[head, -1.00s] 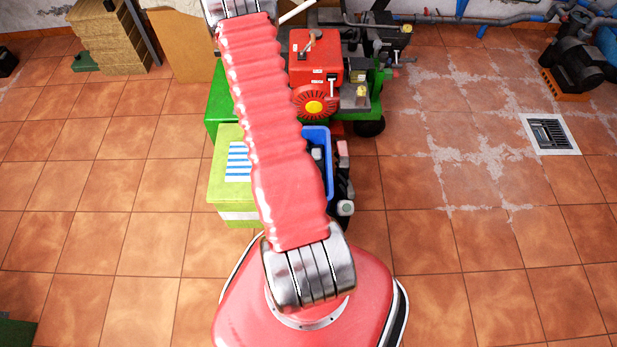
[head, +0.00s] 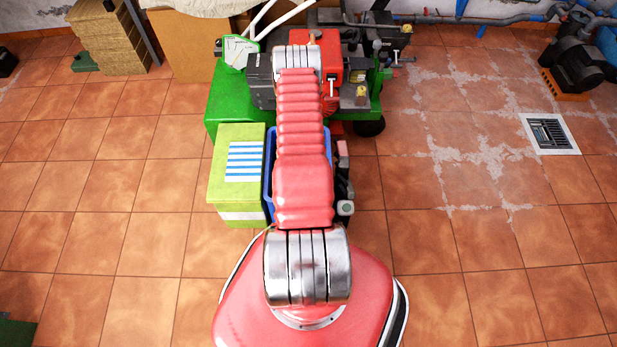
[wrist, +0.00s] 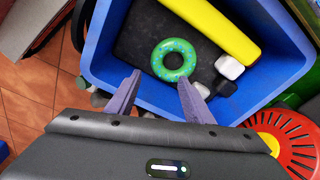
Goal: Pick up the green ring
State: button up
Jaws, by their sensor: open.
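The green ring (wrist: 162,66), with small blue specks, lies inside the blue crate (wrist: 101,62) in the wrist view. Nothing covers it there. My gripper (wrist: 157,80) is open and empty, its two purple-grey fingers apart and reaching over the crate's near wall just short of the ring in the picture. How high the fingers are above the ring I cannot tell. In the head view the blue crate (head: 268,168) is mostly hidden behind my red arm, and neither the ring nor my gripper shows.
A yellow bar (wrist: 212,28) lies beyond the ring in the crate, with a white block (wrist: 229,67) and dark blocks right of it. A yellow-green box (head: 238,180) stands left of the crate. Green and red machinery (head: 228,100) stands behind. Open tiled floor lies at both sides.

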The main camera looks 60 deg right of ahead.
jog(key=shift+s+f, duration=0.2)
jog(key=shift+f, duration=0.05)
jog(key=shift+a, duration=0.1)
jog(key=shift+s+d+f, duration=0.1)
jog(key=shift+d+f, duration=0.05)
jog(key=shift+f, duration=1.3)
jog(key=shift+s+d+f, duration=0.15)
jog(key=shift+f, duration=1.25)
jog(key=shift+s+d+f, duration=0.1)
jog(key=shift+d+f, duration=0.05)
jog(key=shift+f, duration=1.3)
jog(key=shift+s+d+f, duration=0.1)
jog(key=shift+s+f, duration=0.05)
jog(key=shift+f, duration=1.15)
jog(key=shift+s+d+f, duration=0.1)
jog(key=shift+s+f, duration=0.05)
jog(key=shift+f, duration=1.1)
grip_shut()
